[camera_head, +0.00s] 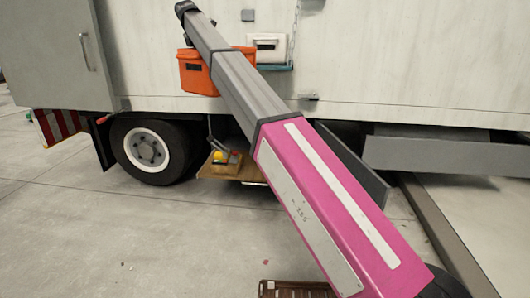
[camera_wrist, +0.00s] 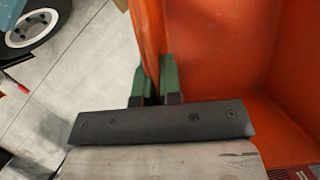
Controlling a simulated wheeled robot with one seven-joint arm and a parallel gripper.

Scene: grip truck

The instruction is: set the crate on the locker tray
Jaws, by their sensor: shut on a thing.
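The orange crate (camera_head: 194,76) is up against the truck's side in the head view, partly hidden behind my arm. In the wrist view its orange wall (camera_wrist: 149,35) runs between the green fingers of my gripper (camera_wrist: 154,76), which is shut on it. The crate's inside (camera_wrist: 215,50) opens to the right and looks empty where it shows. In the head view my gripper is hidden behind the arm. A low wooden tray (camera_head: 214,171), which looks like the locker tray, sticks out under the truck below the crate, partly covered by my arm. A yellow and red thing (camera_head: 222,158) lies on it.
A truck wheel (camera_head: 147,150) stands left of the tray. A white box (camera_head: 265,48) is on the truck's side right of the crate, near a hanging chain (camera_head: 295,30). A brown slatted crate (camera_head: 290,290) is at the bottom edge. The floor at left is mostly clear.

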